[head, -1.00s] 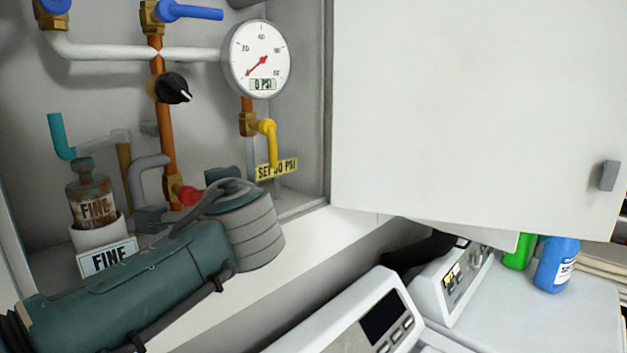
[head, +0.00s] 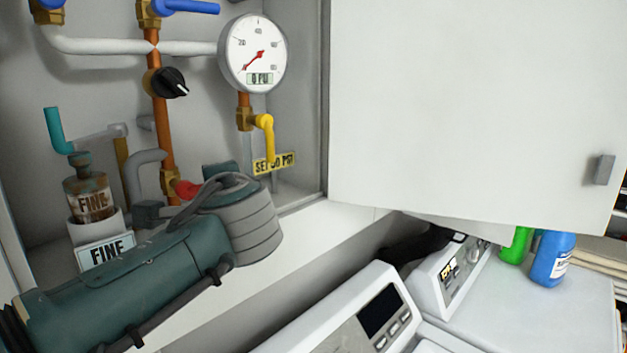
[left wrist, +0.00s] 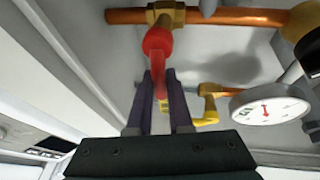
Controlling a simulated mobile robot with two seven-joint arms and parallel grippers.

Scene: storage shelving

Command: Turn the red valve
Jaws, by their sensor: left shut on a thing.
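The red valve (head: 187,189) sits low on the vertical copper pipe inside the cabinet. In the head view only a small part of it shows; my left wrist and forearm cover the rest. In the left wrist view the red valve (left wrist: 158,43) has a round hub on a brass fitting, and its handle runs down between the two fingers. My left gripper (left wrist: 161,80) is shut on this handle. The fingertips are hidden in the head view. My right gripper cannot be made out.
A pressure gauge (head: 252,53), a yellow valve (head: 264,130), a black knob (head: 167,82) and blue valves (head: 185,7) are close by. A FINE jar (head: 88,200) stands left of my arm. The white cabinet door (head: 470,100) is open at the right, above white machines.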

